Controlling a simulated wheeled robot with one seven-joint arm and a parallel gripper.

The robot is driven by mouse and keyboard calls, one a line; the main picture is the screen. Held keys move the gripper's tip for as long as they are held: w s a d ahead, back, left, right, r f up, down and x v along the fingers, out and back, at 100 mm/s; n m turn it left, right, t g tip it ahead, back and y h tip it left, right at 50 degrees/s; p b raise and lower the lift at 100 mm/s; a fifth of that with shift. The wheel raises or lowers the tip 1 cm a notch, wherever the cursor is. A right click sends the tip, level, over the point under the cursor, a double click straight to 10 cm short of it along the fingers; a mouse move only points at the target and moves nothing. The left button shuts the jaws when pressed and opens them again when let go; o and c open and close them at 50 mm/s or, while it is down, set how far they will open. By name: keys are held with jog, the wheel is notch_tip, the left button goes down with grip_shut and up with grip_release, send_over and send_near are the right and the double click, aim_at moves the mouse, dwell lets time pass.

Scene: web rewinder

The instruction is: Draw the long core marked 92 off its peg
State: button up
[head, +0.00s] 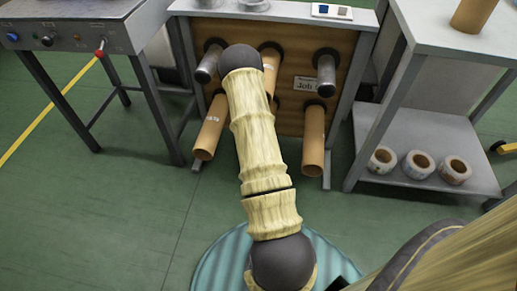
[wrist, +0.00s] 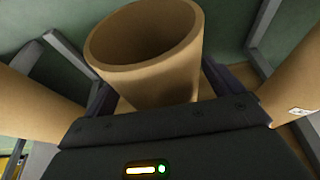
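In the head view, tan cardboard cores hang from a brown peg board (head: 292,121). One core (head: 210,127) is at lower left, one (head: 313,142) at lower right, and another (head: 270,68) is partly behind my arm. Small pale labels show, but I cannot read 92 on any. In the wrist view, my gripper (wrist: 160,95) has its dark fingers on either side of a core (wrist: 182,70) whose open end faces up the picture. Whether the fingers press on it is not clear. My arm hides the gripper in the head view.
Two grey pegs (head: 209,62) and (head: 326,76) look bare. A grey control table (head: 75,15) stands at left. A shelf cart (head: 410,130) at right holds several small rolls (head: 419,163), with a tan core (head: 473,13) on top. The green floor before the board is clear.

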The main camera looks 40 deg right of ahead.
jog(key=c, duration=1)
jog(key=shift+r, duration=0.1)
jog(key=shift+c, duration=0.2)
jog(key=shift+r+p, duration=0.15)
jog(key=shift+p, duration=0.2)
jog(key=s+a+p, duration=0.3)
jog(key=s+a, duration=1.2)
jog(key=a, duration=0.2)
jog(key=shift+a, duration=0.25)
dwell(0.6)
